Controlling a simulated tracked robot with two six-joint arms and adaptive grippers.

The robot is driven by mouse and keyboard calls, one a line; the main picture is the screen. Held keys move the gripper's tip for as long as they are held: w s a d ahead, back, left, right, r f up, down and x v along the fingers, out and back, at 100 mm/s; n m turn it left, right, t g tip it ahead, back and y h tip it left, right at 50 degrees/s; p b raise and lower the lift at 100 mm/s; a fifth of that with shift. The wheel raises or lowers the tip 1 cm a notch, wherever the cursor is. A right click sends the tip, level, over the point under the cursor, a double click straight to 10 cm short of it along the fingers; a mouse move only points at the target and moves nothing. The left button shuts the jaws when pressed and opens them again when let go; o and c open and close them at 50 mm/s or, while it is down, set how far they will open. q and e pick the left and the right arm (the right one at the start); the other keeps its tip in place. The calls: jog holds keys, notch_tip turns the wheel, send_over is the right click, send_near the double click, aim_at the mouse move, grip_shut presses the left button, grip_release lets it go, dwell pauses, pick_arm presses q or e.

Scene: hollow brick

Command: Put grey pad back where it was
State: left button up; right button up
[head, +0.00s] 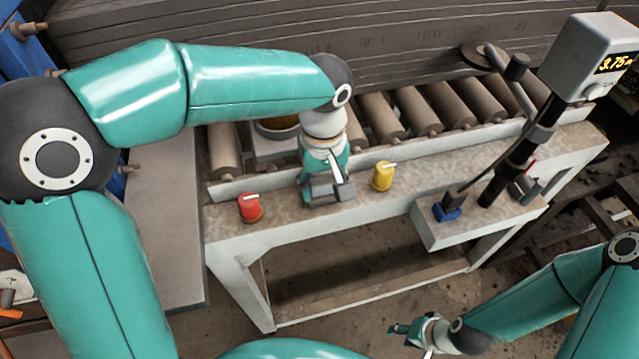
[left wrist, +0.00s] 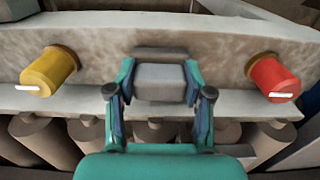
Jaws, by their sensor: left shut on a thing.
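My left gripper (head: 325,186) is over the stained front ledge of the roller conveyor, between a red knob (head: 250,207) and a yellow knob (head: 383,176). It is shut on the grey pad (left wrist: 160,82). In the left wrist view, the fingers of the left gripper (left wrist: 159,72) press on both sides of the pad. A darker strip (left wrist: 160,51) shows along the pad's far edge. I cannot tell whether the pad touches the ledge. My right gripper (head: 408,331) is low at the bottom right, away from the ledge, too small to tell if it is open.
The conveyor rollers (head: 380,115) lie behind the ledge, with a partly hidden round container (head: 277,128) on them. A display box (head: 592,58) reading 3.75 stands on a post at the right. In the left wrist view the yellow knob (left wrist: 48,72) and red knob (left wrist: 273,79) flank the gripper.

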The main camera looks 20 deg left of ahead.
aim_at(323, 183)
pick_arm(q)
jog(key=shift+f, duration=0.25)
jog(key=o, duration=1.2)
jog(key=shift+f, duration=0.1)
notch_tip(323, 183, up, 12)
jog(key=shift+r, duration=0.15)
